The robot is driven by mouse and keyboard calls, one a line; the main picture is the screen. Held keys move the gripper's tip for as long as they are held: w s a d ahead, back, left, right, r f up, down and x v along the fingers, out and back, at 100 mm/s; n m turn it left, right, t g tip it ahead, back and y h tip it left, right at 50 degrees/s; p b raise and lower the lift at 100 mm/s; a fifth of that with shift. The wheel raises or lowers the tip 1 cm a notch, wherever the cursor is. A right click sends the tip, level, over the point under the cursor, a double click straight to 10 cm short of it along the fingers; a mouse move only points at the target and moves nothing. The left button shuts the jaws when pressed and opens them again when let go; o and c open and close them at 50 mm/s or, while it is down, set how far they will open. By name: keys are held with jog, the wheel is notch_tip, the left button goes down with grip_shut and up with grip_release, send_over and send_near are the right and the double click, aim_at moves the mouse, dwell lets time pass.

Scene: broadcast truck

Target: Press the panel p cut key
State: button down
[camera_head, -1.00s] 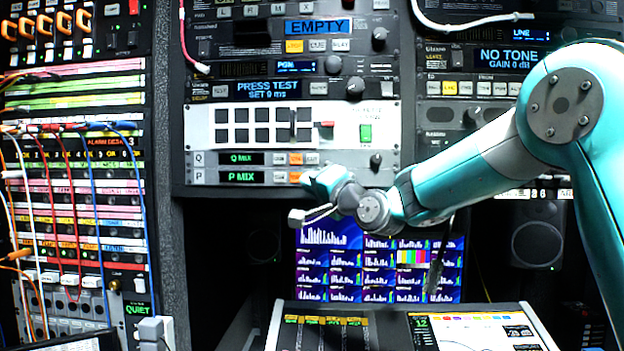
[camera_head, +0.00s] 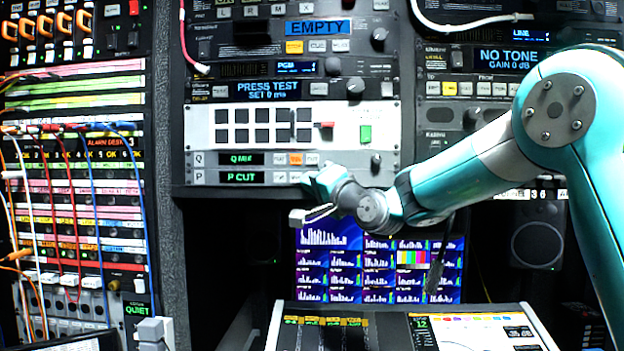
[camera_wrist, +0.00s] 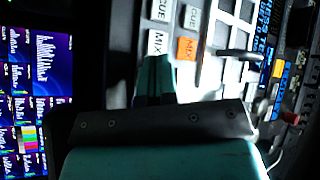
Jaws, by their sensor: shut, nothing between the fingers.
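The panel's P row (camera_head: 199,177) has a display (camera_head: 242,177) that reads P CUT in green. In the wrist view its CUE key (camera_wrist: 160,10) and MIX key (camera_wrist: 155,42) are white and unlit. My gripper (camera_head: 313,181) is shut and empty at the right end of the P row's keys. In the wrist view its fingertips (camera_wrist: 154,66) are right beside the MIX key, over the place following it in the row. The P cut key is hidden behind the fingers. Contact itself cannot be seen.
The Q row (camera_head: 199,159) lies directly above; its display reads Q MIX and its MIX key (camera_head: 296,159) is orange. A white panel with dark square keys (camera_head: 242,116) and a green key (camera_head: 366,133) sits higher. Below are a monitor (camera_head: 330,270) and a desk console (camera_head: 380,320).

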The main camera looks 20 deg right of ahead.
jog(key=shift+s+a+b, duration=0.3)
jog(key=shift+s+b, duration=0.05)
jog(key=shift+s, duration=0.3)
jog(key=shift+s+a+b, duration=0.2)
jog(key=shift+s+a, duration=0.1)
jog(key=shift+s, duration=0.5)
jog(key=shift+s+a+b, duration=0.25)
jog(key=shift+s+a, duration=0.1)
jog(key=shift+s, duration=0.4)
jog(key=shift+s+a+b, duration=0.2)
jog(key=shift+s+a, duration=0.1)
jog(key=shift+s, duration=0.5)
